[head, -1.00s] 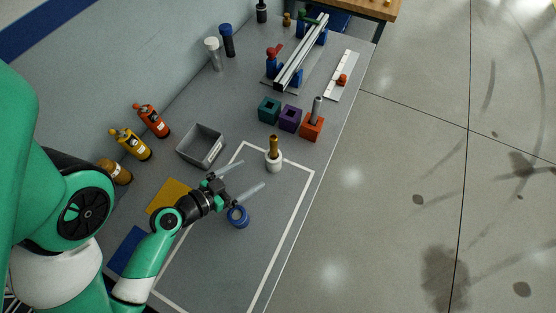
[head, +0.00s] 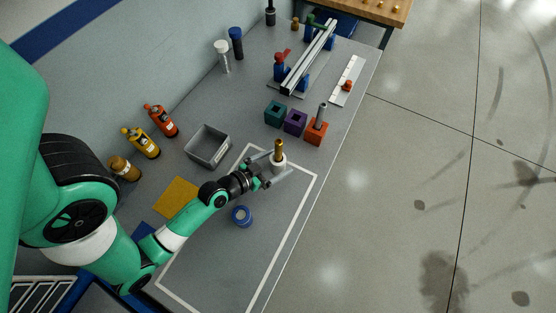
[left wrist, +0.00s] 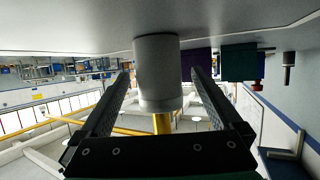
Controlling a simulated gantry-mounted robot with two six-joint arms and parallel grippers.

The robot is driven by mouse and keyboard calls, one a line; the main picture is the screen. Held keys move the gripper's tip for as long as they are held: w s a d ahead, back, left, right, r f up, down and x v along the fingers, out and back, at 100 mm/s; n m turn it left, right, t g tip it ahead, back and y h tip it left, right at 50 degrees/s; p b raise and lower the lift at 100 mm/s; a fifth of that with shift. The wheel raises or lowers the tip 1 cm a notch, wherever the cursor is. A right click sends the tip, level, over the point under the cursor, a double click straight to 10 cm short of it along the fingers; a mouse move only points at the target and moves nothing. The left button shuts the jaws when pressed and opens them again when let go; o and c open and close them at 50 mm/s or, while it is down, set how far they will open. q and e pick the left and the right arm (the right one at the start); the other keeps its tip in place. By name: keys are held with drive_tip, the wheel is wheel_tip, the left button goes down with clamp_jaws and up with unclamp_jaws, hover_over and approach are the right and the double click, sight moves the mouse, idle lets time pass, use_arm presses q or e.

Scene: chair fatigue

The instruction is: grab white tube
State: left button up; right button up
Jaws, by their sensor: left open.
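The white tube (head: 278,161) stands upright inside the white-outlined area of the table, with a gold piece rising from its top. In the left wrist view the white tube (left wrist: 157,70) appears upside down between my two fingers, with its gold part below. My left gripper (head: 279,166) is open, with one finger on each side of the tube. In the left wrist view the gripper (left wrist: 160,80) shows gaps beside the tube, so it is not clamped. My right gripper is not in view.
A blue ring (head: 242,216) lies near my left forearm. A grey bin (head: 208,146) is to the left. Teal (head: 275,113), purple (head: 295,122) and orange (head: 315,131) blocks stand behind the tube. The front of the outlined area is clear.

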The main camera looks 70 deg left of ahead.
use_arm(q)
drive_tip(key=shift+w+a+f, duration=0.15)
drive_tip(key=shift+w, duration=0.25)
drive_tip(key=c, duration=1.5)
